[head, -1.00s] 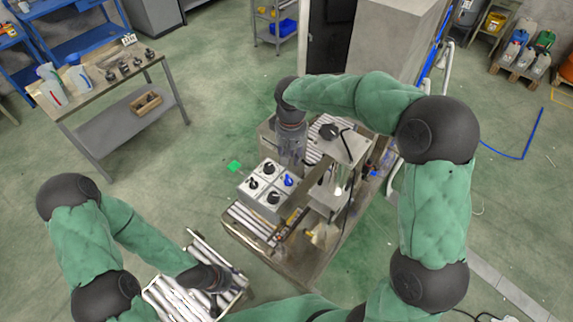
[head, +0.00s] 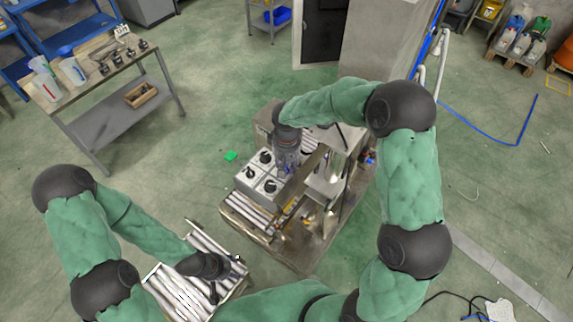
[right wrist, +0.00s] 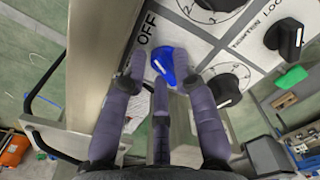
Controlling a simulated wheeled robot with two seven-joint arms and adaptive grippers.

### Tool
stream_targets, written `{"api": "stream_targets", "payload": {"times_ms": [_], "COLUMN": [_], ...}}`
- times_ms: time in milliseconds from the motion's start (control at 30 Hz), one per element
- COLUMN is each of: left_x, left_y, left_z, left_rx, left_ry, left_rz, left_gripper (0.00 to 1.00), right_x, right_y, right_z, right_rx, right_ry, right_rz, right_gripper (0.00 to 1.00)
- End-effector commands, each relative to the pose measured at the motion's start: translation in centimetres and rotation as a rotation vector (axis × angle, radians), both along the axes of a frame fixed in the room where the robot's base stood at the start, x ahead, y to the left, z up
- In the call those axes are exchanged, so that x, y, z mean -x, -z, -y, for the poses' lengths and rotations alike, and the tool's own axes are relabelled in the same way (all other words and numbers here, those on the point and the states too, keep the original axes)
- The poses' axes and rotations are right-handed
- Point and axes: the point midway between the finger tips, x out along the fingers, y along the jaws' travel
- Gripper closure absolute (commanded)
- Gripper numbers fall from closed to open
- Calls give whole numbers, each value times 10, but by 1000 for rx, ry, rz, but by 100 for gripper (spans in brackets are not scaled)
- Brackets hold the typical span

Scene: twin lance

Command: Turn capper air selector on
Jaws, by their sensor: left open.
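A blue knob (right wrist: 163,66), apparently the air selector, sits on the white face of a control box (head: 241,182), beside a printed OFF label (right wrist: 147,28). Its pointer setting is not clear. Black knobs share the panel, including one near the blue knob (right wrist: 226,90). My right gripper (right wrist: 165,75) is open, with its fingers spread around the blue knob; contact cannot be told. In the head view my right gripper (head: 284,170) is over the box and mostly hides the blue knob. My left gripper (head: 213,294) is open and low over a roller conveyor (head: 176,282).
A metal machine frame (head: 327,185) rises close beside the box, and its post (right wrist: 98,60) stands left of my right fingers. More rollers (head: 250,210) lie in front of the box. A workbench (head: 75,95) stands at the far left, with open floor between.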

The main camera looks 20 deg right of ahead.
Motion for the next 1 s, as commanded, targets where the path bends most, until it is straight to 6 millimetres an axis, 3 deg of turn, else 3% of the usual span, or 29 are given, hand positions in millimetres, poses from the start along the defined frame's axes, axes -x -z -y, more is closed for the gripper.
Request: {"api": "stream_targets", "payload": {"times_ms": [100,200,233,667,1000], "left_x": [0,0,0,0,0], "left_y": [0,0,0,1,4], "left_z": [0,0,0,0,0], "left_rx": [0,0,0,0,0], "left_ry": [0,0,0,0,0], "left_rz": [0,0,0,0,0], "left_gripper": [46,46,46,46,46], "right_x": [0,0,0,0,-1], "right_y": [0,0,0,0,0], "right_z": [0,0,0,0,1], "right_rx": [0,0,0,0,1], "right_ry": [0,0,0,-46,-279], "right_rz": [0,-1,-1,-1,-1], "right_gripper": [71,97,100,100,100]}}
